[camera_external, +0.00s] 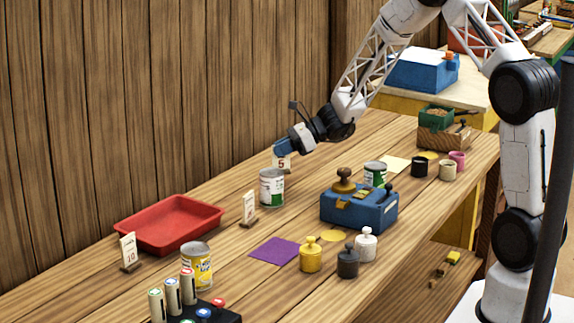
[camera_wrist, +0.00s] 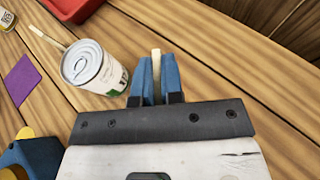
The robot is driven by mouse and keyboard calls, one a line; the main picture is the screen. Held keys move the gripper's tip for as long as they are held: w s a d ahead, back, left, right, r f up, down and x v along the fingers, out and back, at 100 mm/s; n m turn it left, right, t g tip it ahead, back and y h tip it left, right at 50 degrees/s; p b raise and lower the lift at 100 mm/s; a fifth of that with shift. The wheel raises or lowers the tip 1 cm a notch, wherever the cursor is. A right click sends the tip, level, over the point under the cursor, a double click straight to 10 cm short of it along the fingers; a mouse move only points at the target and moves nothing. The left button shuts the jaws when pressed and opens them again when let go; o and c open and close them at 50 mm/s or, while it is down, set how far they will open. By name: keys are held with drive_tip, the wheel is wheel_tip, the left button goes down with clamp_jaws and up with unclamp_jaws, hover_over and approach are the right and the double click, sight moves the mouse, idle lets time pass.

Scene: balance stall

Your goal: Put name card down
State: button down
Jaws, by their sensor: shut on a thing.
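My gripper (camera_external: 281,149) is shut on a white name card (camera_external: 282,163) with a red 5 on it, behind the green-and-white can (camera_external: 272,188). In the wrist view the blue fingers of my gripper (camera_wrist: 155,70) pinch the card (camera_wrist: 156,58), seen edge-on, just right of the can (camera_wrist: 95,68). The card looks upright. The can hides its lower part in the outside view, so I cannot tell whether it touches the table. Two other name cards stand on the table, one left of the can (camera_external: 249,207) and one at the far left (camera_external: 129,250).
A red tray (camera_external: 170,240) lies left on the wooden table (camera_external: 225,262). A blue scale (camera_external: 358,208) stands right of the can, with a second green can (camera_external: 375,173) behind it. Yellow, black and white weights (camera_external: 311,256) stand in front. Bare planks lie right of the card.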

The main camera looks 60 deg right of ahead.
drive_tip(key=shift+w+d+f, duration=0.1)
drive_tip(key=shift+w+d, duration=0.1)
drive_tip(key=shift+w, duration=0.75)
drive_tip(key=shift+w+d+f, duration=0.1)
drive_tip(key=shift+w+d, duration=0.05)
drive_tip(key=shift+w, duration=0.8)
drive_tip(key=shift+f, duration=1.75)
drive_tip(key=shift+f, duration=0.1)
drive_tip(key=c, duration=1.3)
unclamp_jaws()
drive_tip(key=shift+o, duration=0.2)
drive_tip(key=v, duration=1.2)
